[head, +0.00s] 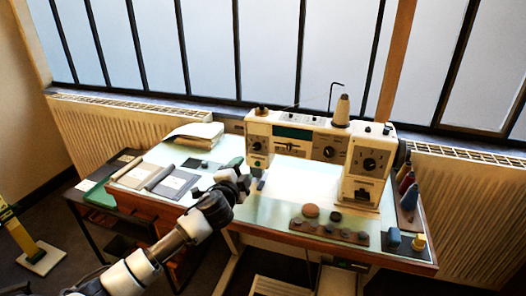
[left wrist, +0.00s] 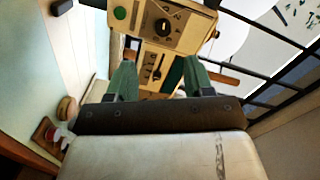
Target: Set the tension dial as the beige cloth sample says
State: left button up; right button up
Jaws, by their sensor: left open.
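A cream sewing machine (head: 310,135) stands on the table. It has a dial on its left head (head: 257,146), one on its middle panel (head: 328,152) and one on its right column (head: 370,163). I cannot tell which is the tension dial. My left gripper (head: 240,174) is just below and left of the machine's left head, apart from it. In the left wrist view its green fingers (left wrist: 160,78) are spread and empty, facing the machine, where a black dial (left wrist: 163,27) shows. A beige cloth sample (head: 138,174) seems to lie at the table's left; its markings are unreadable.
A grey sample (head: 174,183) and folded cloth (head: 200,132) lie on the left side. A brown tray (head: 330,232) with small round pieces lies at the front. Thread cones (head: 407,188) stand at the right. Windows and radiators are behind.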

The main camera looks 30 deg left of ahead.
aim_at(256, 148)
pick_arm(q)
jog(key=x, duration=1.1)
jog(key=shift+d+r, duration=0.15)
jog(key=shift+r, duration=0.15)
pick_arm(e)
jog(key=shift+w+d+f, duration=0.1)
jog(key=shift+w+d, duration=0.1)
jog(key=shift+d, duration=0.35)
pick_arm(q)
jog(key=c, duration=0.9)
pick_arm(e)
jog(key=shift+a, duration=0.1)
